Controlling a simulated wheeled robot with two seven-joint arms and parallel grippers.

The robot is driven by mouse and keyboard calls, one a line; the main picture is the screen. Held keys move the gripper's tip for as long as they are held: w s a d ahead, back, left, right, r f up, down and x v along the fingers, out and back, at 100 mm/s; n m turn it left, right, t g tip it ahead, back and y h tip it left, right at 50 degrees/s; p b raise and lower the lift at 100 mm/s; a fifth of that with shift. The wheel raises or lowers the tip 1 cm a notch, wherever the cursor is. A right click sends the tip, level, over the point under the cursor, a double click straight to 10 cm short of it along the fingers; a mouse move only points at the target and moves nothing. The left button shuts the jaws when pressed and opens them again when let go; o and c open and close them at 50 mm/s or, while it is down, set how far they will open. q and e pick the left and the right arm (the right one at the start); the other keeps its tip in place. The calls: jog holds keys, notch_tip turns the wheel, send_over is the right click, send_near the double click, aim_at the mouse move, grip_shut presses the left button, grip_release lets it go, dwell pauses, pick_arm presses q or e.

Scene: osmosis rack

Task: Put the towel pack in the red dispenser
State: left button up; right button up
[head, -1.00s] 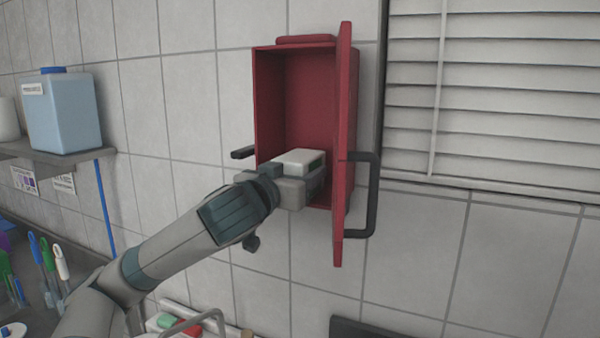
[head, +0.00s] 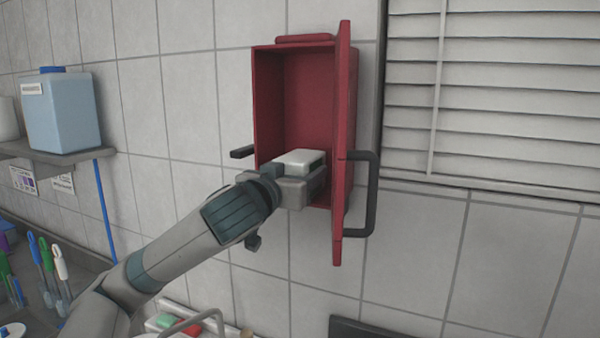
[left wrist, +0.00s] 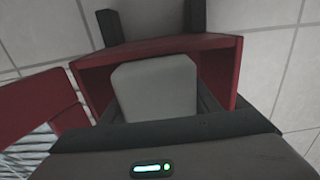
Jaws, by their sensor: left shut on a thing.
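The red dispenser (head: 305,95) is fixed on the tiled wall with its red door (head: 344,110) swung open at the right side. My left gripper (head: 312,178) is at the dispenser's lower opening, shut on the pale towel pack (head: 301,158). The left wrist view shows the towel pack (left wrist: 155,88) as a light grey block between the fingers, within the red walls of the dispenser. Whether the pack touches the dispenser's floor or back is hidden. My right gripper is not in view.
A black handle (head: 371,195) sticks out from the door at the right. A shelf with a blue-capped container (head: 60,110) is at the left. A window blind (head: 490,90) is at the right. Bottles and brushes (head: 48,262) stand at lower left.

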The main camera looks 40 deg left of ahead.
pick_arm(q)
jog(key=shift+w, duration=0.1)
dwell(0.4)
jog(key=o, duration=1.5)
jog(key=shift+c, duration=0.2)
